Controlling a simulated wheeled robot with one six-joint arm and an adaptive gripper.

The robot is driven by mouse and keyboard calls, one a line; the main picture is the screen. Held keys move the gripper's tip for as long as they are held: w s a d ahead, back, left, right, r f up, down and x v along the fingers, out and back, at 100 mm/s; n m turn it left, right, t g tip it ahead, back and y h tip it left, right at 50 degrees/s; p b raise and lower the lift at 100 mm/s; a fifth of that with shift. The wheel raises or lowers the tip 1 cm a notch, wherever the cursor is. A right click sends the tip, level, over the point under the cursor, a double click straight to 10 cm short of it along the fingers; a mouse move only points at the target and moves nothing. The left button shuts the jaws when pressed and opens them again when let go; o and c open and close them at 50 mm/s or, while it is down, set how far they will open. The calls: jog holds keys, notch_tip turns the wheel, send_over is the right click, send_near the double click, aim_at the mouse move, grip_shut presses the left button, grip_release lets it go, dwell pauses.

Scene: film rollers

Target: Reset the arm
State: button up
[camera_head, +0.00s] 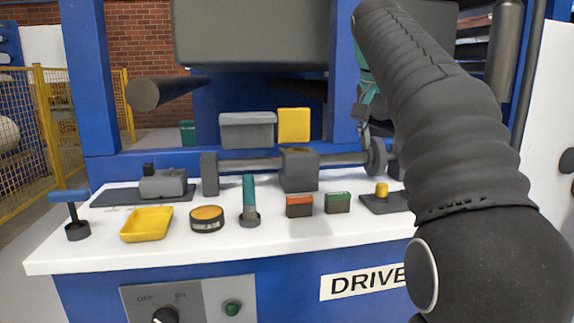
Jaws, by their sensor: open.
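My arm (450,130), in a ribbed black sleeve, rises from the lower right to the top of the view. My gripper (363,122) shows small at the left edge of the arm, with teal and grey parts, in front of the blue post. It is open, and I see nothing held in it. It hangs above the right part of the bench, over the shaft. The sleeve hides part of it and of the wrist.
The white bench (80,255) carries a yellow tray (147,224), a grease tin (207,219), a teal-handled tool (249,195), red (299,206) and green (338,203) boxes, and a shaft (250,165) with a grey block. A blue-handled stand (76,222) is at left.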

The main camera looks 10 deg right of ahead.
jog(key=s+a+f+n+t+y+p, duration=0.1)
jog(key=s+a+f+n, duration=0.3)
jog(key=s+f, duration=0.8)
jog(key=s+a+f+n+t+y+p, duration=0.1)
jog(key=s+a+f+n, duration=0.3)
jog(key=s+a+f, duration=0.5)
jog(key=s+f+y+p, duration=0.1)
jog(key=s+f, duration=0.2)
jog(key=f, duration=0.2)
jog(key=shift+s+f+n, duration=0.3)
jog(key=shift+f, duration=0.1)
